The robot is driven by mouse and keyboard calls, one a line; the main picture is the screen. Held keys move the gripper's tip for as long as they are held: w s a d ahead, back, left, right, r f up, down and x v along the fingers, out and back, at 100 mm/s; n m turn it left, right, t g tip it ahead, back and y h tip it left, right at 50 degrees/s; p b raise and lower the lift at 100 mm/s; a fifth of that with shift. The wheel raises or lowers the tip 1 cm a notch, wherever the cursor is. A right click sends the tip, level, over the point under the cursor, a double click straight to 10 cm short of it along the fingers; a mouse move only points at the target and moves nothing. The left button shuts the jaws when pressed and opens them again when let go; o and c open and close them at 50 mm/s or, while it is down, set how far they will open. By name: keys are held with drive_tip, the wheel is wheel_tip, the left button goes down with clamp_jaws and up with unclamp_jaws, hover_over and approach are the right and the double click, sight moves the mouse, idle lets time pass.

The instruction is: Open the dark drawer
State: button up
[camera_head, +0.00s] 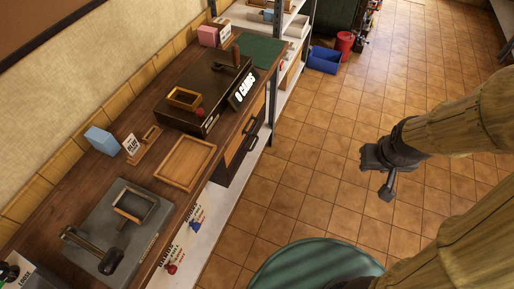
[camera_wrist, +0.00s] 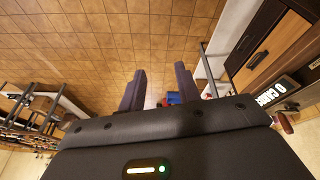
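The dark drawer (camera_head: 242,158) is a dark front under the long wooden counter, below a wood-coloured drawer front (camera_head: 258,112). Both fronts carry dark handles. The dark front also shows at the upper right of the wrist view (camera_wrist: 262,27), with the wood-coloured one (camera_wrist: 272,66) beside it. Both look shut. My gripper (camera_head: 376,172) is out over the floor to the right of the drawers, clear of them. In the wrist view its two fingers (camera_wrist: 160,72) stand well apart with nothing between them.
The counter holds a wooden tray (camera_head: 186,163), a dark case (camera_head: 205,95) and a press (camera_head: 115,235). A green round top (camera_head: 315,268) stands at the bottom of the head view. A blue bin (camera_head: 324,60) and a red can (camera_head: 345,42) stand at the back. Tiled floor before the drawers is free.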

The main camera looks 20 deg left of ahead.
drive_tip(key=w+a+f+n+t+y+b, duration=0.2)
drive_tip(key=w+a+f+n+b, duration=0.2)
drive_tip(key=w+f+n+b, duration=0.55)
drive_tip(key=w+a+f+n+t+y+b, duration=0.25)
drive_tip(key=w+a+f+n+b, duration=0.35)
drive_tip(key=f, duration=0.6)
drive_tip(key=w+a+f+n+y+b, duration=0.1)
drive_tip(key=a+f+n+y+b, duration=0.4)
drive_tip(key=f, duration=0.4)
drive_tip(key=w+a+f+n+y+b, duration=0.1)
drive_tip(key=a+f+n+y+b, duration=0.3)
drive_tip(key=a+f+n+b, duration=0.4)
drive_tip(key=shift+a+f+n+g+y+b, duration=0.25)
drive_tip(key=shift+f+n+g+y+b, duration=0.15)
drive_tip(key=shift+f+b, duration=0.25)
drive_tip(key=b+x, duration=0.1)
drive_tip(key=x, duration=1.6)
drive_tip(key=shift+a+b, duration=0.2)
drive_tip(key=shift+b, duration=0.15)
drive_tip(key=shift+w+f, duration=0.1)
drive_tip(key=shift+f, duration=0.05)
